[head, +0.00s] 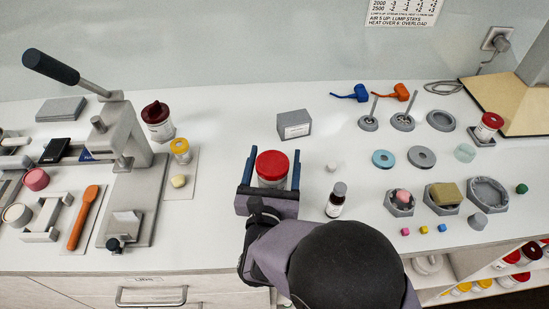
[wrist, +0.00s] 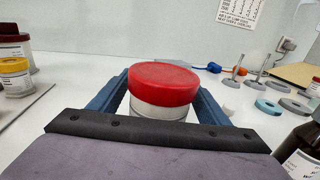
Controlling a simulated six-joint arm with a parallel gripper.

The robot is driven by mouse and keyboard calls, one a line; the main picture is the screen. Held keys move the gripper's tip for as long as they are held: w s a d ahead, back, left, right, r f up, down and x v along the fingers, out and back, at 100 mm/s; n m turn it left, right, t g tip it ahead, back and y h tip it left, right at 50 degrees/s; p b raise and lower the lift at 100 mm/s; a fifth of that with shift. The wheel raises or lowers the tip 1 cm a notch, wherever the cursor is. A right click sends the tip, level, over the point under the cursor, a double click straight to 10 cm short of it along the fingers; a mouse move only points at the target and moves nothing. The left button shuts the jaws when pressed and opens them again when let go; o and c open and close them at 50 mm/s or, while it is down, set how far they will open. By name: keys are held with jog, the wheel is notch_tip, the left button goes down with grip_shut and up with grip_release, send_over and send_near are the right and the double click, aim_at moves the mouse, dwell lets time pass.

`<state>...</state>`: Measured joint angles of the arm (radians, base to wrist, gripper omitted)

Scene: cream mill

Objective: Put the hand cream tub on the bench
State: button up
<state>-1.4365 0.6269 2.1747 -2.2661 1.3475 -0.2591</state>
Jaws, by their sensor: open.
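A white tub with a red lid (head: 272,166) stands upright between my gripper's two blue fingers; its label is too small to read. It appears to rest on the white bench (head: 225,225). My gripper (head: 272,158) is open, with one finger on each side of the tub. In the wrist view the red-lidded tub (wrist: 163,85) sits straight ahead between the fingers, its lower part hidden by the dark bar of my gripper. A narrow gap shows at the left finger; contact at the right finger is hard to tell.
A small dark bottle (head: 336,203) stands close on the right. A grey box (head: 294,124) is behind. A lever press (head: 125,150), a dark-red-lidded jar (head: 157,120) and a yellow-lidded jar (head: 180,150) stand left. Grey holders (head: 442,197) crowd the right. Bare bench lies left of my gripper.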

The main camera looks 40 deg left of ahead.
aim_at(270, 183)
jog(key=shift+r, duration=0.25)
jog(key=b+v, duration=0.2)
jog(key=v, duration=0.8)
jog(key=shift+s+d+f, duration=0.1)
jog(key=shift+s+f, duration=0.05)
jog(key=shift+s, duration=0.1)
jog(key=shift+o, duration=0.5)
jog(key=shift+v, duration=0.75)
